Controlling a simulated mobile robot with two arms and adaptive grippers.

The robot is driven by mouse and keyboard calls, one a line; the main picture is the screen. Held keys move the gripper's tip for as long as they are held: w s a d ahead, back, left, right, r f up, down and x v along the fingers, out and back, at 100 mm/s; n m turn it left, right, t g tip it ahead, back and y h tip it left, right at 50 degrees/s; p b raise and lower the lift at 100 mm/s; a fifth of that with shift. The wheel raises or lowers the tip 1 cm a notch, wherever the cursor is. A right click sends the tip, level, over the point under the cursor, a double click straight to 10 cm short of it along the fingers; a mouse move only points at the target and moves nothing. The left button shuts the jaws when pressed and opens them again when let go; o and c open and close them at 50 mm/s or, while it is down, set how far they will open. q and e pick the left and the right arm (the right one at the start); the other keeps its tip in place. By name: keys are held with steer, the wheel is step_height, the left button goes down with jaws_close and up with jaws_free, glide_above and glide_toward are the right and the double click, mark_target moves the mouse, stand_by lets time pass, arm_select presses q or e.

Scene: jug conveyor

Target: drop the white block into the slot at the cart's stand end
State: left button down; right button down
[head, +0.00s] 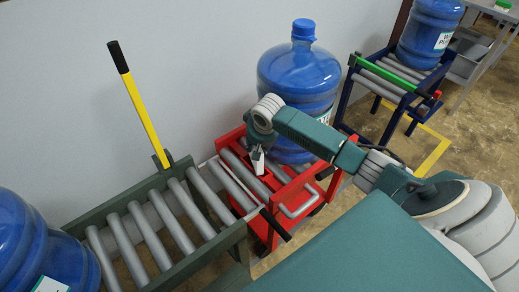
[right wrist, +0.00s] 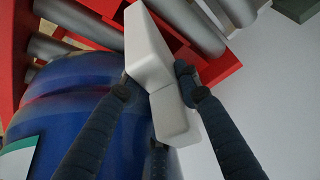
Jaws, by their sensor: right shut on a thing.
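My right gripper (head: 258,152) comes in from the right over the red cart (head: 229,140). It is shut on the white block (head: 258,164), which also shows large in the right wrist view (right wrist: 148,48). There my right gripper's dark fingers (right wrist: 155,84) press on both sides of the block, which has a wide upper part and a narrower lower part. The block is above the cart's rollers, close to its red frame at the green stand's side. The slot cannot be made out clearly; the block and gripper cover part of that end. My left gripper is out of view.
A big blue jug (head: 297,75) stands on the cart just behind my gripper. The green roller stand (head: 150,229) with a yellow lever (head: 141,110) adjoins at left, a blue jug (head: 40,245) at its far left. A blue rack (head: 385,80) with another jug (head: 428,35) stands back right.

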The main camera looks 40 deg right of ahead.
steer(key=shift+a, duration=0.15)
steer(key=shift+f, duration=0.35)
steer(key=c, duration=1.5)
jaws_free()
steer(key=shift+s, duration=0.1)
steer(key=shift+c, duration=0.2)
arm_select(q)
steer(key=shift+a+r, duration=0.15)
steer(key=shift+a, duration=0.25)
arm_select(e)
steer(key=shift+r, duration=0.2)
steer(key=v, duration=1.2)
steer(key=shift+r+p, duration=0.3)
steer(key=shift+p, duration=0.1)
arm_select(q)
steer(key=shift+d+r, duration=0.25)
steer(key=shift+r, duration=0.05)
